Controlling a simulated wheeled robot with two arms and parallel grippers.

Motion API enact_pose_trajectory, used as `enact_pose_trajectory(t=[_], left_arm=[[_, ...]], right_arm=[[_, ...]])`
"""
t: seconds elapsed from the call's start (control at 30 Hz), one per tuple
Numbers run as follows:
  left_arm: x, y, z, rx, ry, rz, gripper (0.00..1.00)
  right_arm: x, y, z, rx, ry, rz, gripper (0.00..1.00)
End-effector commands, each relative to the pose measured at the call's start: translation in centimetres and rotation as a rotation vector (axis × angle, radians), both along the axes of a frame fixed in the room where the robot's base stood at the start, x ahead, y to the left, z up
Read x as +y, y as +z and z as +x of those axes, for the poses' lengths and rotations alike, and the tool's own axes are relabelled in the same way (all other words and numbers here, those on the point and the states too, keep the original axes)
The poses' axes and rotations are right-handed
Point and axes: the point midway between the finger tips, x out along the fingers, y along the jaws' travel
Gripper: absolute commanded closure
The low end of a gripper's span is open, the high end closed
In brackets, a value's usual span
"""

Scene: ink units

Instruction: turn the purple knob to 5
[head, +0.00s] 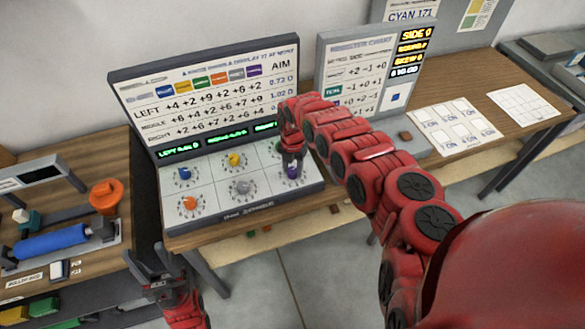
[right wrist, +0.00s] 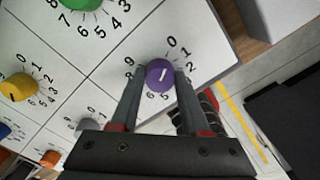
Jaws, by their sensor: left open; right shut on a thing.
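The purple knob (head: 292,173) is at the front right of the dial panel (head: 215,210). In the right wrist view the purple knob (right wrist: 160,74) sits between the two fingers of my right gripper (right wrist: 159,70), which is shut on it. A short white mark on its top lies roughly along the line towards the printed 0. Some printed numbers around it are hidden by the fingers. In the head view my right gripper (head: 291,158) comes down onto the knob from above. My left gripper (head: 165,292) is open and empty, low in front of the table edge.
Blue (head: 184,173), yellow (head: 234,159), orange (head: 190,203) and grey (head: 242,187) knobs share the panel; a green knob (right wrist: 82,3) is partly cut off. A display board (head: 205,95) stands behind. My right arm covers part of the panel's right side.

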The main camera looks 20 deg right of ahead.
Motion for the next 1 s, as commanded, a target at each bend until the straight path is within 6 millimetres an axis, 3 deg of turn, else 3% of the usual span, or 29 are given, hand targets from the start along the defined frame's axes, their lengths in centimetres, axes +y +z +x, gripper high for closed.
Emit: enact_pose_trajectory(t=[0.37,1.0], left_arm=[[0.0,-0.6,0.0,0.000,0.000,0.000,0.50],[0.0,-3.0,0.0,0.000,0.000,0.000,0.50]], right_arm=[[0.0,0.0,0.1,-0.002,-0.111,-0.001,1.00],[0.0,-0.1,0.1,-0.003,-0.686,-0.001,1.00]])
